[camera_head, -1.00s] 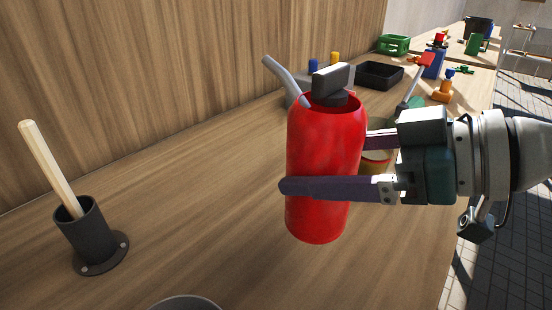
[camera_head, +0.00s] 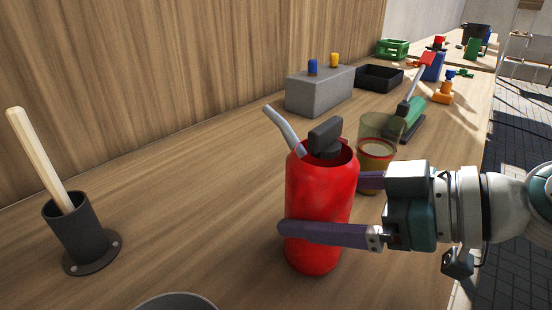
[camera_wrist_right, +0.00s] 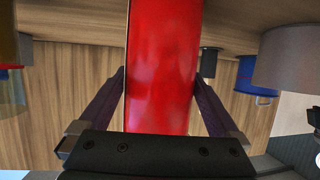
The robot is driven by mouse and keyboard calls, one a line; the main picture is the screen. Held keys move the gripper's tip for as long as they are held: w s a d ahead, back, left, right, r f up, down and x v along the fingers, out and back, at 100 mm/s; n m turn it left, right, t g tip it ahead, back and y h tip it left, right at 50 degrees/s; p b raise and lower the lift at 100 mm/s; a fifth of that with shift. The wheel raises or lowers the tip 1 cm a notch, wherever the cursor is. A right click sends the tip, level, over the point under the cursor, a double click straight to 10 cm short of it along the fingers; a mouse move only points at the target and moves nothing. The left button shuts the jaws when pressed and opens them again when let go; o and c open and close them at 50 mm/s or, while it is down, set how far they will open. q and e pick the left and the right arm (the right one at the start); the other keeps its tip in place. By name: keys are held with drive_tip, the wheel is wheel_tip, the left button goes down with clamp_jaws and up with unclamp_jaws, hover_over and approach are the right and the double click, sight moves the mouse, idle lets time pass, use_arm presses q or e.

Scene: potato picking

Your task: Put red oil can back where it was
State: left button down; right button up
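The red oil can (camera_head: 318,205), with a grey spout and a dark top, stands upright in the middle of the head view. My right gripper (camera_head: 325,210) comes in from the right with its purple fingers on either side of the can body. In the right wrist view the red can (camera_wrist_right: 162,65) fills the space between the two fingers (camera_wrist_right: 160,88). I cannot tell for sure whether the can's base touches the wooden table (camera_head: 200,220). My left gripper is not in view.
A glass jar (camera_head: 378,150) stands just behind the can. A grey block (camera_head: 320,92) with blue and yellow pegs and a black tray (camera_head: 380,78) are farther back. A dark holder (camera_head: 80,235) with a wooden handle stands at left. Table between holder and can is clear.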

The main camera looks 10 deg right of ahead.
drive_tip(key=shift+r, duration=0.1)
drive_tip(key=shift+r+p, duration=0.25)
drive_tip(key=shift+p, duration=0.1)
drive_tip(key=b+v, duration=0.1)
drive_tip(key=v, duration=1)
drive_tip(key=shift+s+d, duration=0.3)
drive_tip(key=shift+d, duration=0.05)
